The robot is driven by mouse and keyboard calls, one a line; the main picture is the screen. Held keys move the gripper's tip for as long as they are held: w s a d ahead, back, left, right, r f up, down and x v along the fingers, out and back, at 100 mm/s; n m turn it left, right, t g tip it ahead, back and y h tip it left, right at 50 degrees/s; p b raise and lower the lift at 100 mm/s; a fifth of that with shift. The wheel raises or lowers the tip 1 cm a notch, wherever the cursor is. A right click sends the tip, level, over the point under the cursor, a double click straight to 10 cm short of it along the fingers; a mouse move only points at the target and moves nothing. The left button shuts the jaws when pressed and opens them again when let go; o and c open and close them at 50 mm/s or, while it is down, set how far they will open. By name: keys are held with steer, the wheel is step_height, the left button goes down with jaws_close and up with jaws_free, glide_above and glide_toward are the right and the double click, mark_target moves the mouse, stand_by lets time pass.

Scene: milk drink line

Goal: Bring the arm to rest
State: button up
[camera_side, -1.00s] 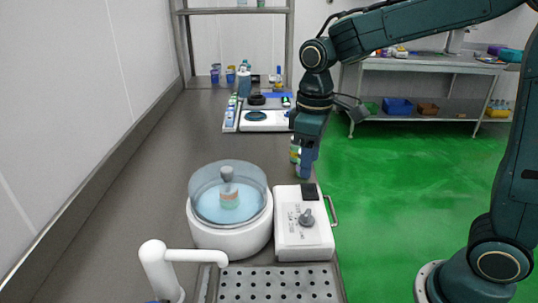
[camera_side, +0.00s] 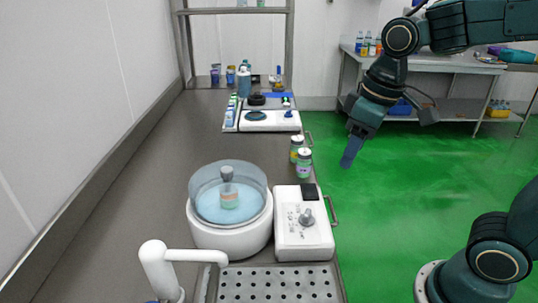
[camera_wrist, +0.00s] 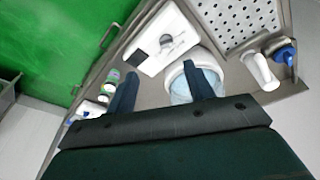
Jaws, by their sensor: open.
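My gripper (camera_side: 350,154) hangs over the green floor, to the right of the counter and clear of it in the side view. It is tilted and holds nothing. In the wrist view its two fingers (camera_wrist: 160,68) stand apart with nothing between them. In the side view the fingers overlap, so the gap does not show there. The arm is bent, with the forearm coming in from the upper right.
Two lidded jars (camera_side: 304,164) stand at the counter's right edge. A water bath (camera_side: 250,232) with a jar (camera_side: 229,196) inside stands beside a white control box (camera_side: 303,240). A perforated drain plate (camera_side: 280,284) and white tap (camera_side: 160,262) are in front. A white hotplate (camera_side: 272,121) is farther back.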

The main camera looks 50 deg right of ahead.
steer(key=s+d+m+t, duration=0.1)
steer(key=s+m+t, duration=0.1)
steer(key=s, duration=0.7)
steer(key=shift+d+r+m+t, duration=0.15)
steer(key=shift+d+m+t, duration=0.15)
steer(key=shift+t, duration=0.2)
stand_by(0.5)
